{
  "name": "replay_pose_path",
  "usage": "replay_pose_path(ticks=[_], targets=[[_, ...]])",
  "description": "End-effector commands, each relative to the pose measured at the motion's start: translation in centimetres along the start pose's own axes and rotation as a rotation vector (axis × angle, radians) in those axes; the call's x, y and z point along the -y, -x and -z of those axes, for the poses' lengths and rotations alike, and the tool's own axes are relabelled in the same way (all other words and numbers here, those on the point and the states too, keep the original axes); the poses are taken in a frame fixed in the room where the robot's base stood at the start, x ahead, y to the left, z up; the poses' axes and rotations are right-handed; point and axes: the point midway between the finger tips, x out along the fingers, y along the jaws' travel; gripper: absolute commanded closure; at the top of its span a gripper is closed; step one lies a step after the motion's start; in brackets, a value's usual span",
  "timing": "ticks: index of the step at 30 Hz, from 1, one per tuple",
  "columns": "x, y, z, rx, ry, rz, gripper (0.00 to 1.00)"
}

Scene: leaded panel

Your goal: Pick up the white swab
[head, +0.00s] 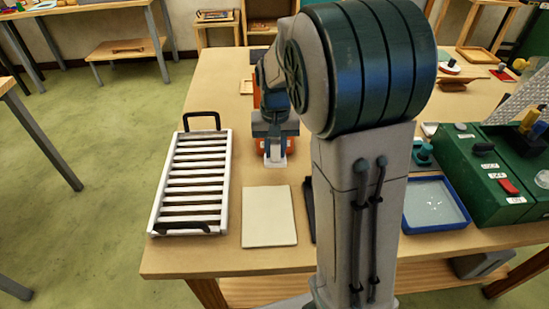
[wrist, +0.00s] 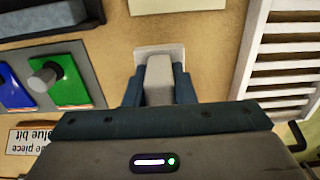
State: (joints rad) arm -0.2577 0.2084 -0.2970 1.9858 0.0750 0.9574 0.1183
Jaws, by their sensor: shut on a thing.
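The white swab shows in the wrist view as a pale grey block (wrist: 159,72) rising from a flat white pad (wrist: 148,52). My gripper (wrist: 159,84) has its two dark blue fingers on either side of the block and is shut on it. In the head view, my gripper (head: 275,138) points down over the table, with the white end of the swab (head: 275,161) below it. The fingers hide part of the block. I cannot tell whether the pad touches the table.
A white slatted rack (head: 190,182) with dark handles stands left of my gripper. A cream board (head: 269,216) lies in front. A blue-rimmed tray (head: 408,228) and green box (head: 480,185) stand right. The wrist view shows green (wrist: 72,85) and blue (wrist: 14,95) panels and a label (wrist: 33,139).

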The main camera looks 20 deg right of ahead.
Motion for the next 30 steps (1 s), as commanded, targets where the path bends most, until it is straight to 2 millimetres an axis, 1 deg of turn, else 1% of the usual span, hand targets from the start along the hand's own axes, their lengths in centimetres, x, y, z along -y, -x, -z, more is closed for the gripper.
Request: replay_pose_path(ticks=[1, 6, 10, 15, 22, 30], targets=[[-1.2, 0.5, 0.9, -0.004, -0.009, -0.001, 0.99], [-4.2, 2.7, 3.2, -0.004, -0.007, -0.001, 0.99], [-6.0, 4.1, 4.6, -0.002, -0.006, -0.001, 0.99], [-7.7, 5.5, 5.9, -0.001, -0.003, -0.001, 0.99], [-9.0, 6.5, 6.9, 0.000, -0.002, -0.001, 0.99], [-9.2, 6.7, 7.1, 0.000, -0.002, -0.001, 0.99]])
